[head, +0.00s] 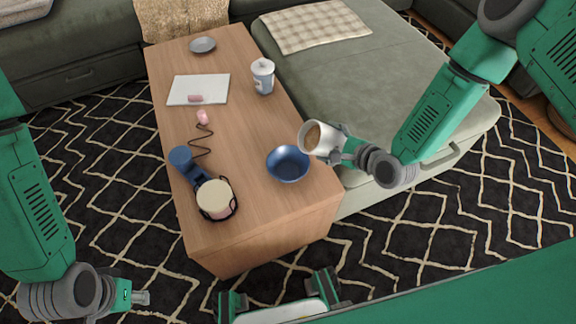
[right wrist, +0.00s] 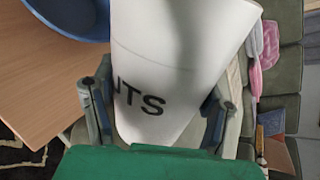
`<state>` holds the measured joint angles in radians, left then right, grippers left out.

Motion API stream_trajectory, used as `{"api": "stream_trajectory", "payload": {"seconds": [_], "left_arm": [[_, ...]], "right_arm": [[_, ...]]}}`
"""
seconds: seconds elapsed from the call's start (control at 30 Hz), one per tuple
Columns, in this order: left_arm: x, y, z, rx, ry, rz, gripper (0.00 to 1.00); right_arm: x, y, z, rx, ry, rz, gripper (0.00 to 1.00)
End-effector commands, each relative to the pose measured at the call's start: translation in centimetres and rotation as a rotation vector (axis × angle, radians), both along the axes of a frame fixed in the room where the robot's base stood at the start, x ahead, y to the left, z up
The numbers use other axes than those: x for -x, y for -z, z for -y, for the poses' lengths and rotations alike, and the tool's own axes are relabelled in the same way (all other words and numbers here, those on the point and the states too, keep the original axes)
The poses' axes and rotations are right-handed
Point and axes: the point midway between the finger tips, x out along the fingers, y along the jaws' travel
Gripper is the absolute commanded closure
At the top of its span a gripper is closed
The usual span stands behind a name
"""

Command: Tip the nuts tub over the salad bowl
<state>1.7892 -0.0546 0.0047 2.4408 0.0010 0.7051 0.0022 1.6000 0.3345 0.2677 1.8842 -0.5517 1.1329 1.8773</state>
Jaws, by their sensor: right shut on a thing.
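The white nuts tub (head: 314,140) is tilted, with its mouth turned left and brown contents showing inside. In the right wrist view the tub (right wrist: 175,60) shows dark letters, partly hidden. My right gripper (head: 340,147) is shut around the tub and holds it at the table's right edge, just up and right of the bowl. The blue salad bowl (head: 288,165) sits on the table near its right edge, and its inside looks empty. It also shows at the upper left of the right wrist view (right wrist: 75,22). My left gripper (head: 138,297) is low at left, away from the table, its opening unclear.
The wooden table (head: 240,120) carries a blue device with a round pale top (head: 213,198), a lidded white container (head: 263,76), a white board (head: 199,90), a pink item (head: 203,117) and a grey dish (head: 203,45). A green sofa (head: 400,90) stands along the table's right side.

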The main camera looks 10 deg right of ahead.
Motion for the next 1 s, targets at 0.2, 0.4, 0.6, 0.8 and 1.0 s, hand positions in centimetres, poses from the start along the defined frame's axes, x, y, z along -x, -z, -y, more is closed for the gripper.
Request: {"api": "stream_trajectory", "payload": {"seconds": [0.2,0.4,0.6,0.8,1.0], "left_arm": [[0.0,-0.5,0.0,0.000,0.000,0.000,0.74],[0.0,-0.5,0.0,0.000,0.000,0.000,0.74],[0.0,-1.0,0.0,0.000,0.000,0.000,0.74],[0.0,-1.8,0.0,0.000,0.000,0.000,0.74],[0.0,-1.7,0.0,0.000,0.000,0.000,0.74]], "right_arm": [[0.0,-0.3,0.0,0.027,-0.001,0.002,0.74],[0.0,-0.3,0.0,0.027,-0.001,0.003,0.74],[0.0,-0.7,0.0,0.051,0.000,0.004,0.74],[-0.1,-1.1,0.1,0.099,0.000,0.007,0.74],[-0.1,-0.9,0.1,0.107,0.000,0.007,0.74]]}}
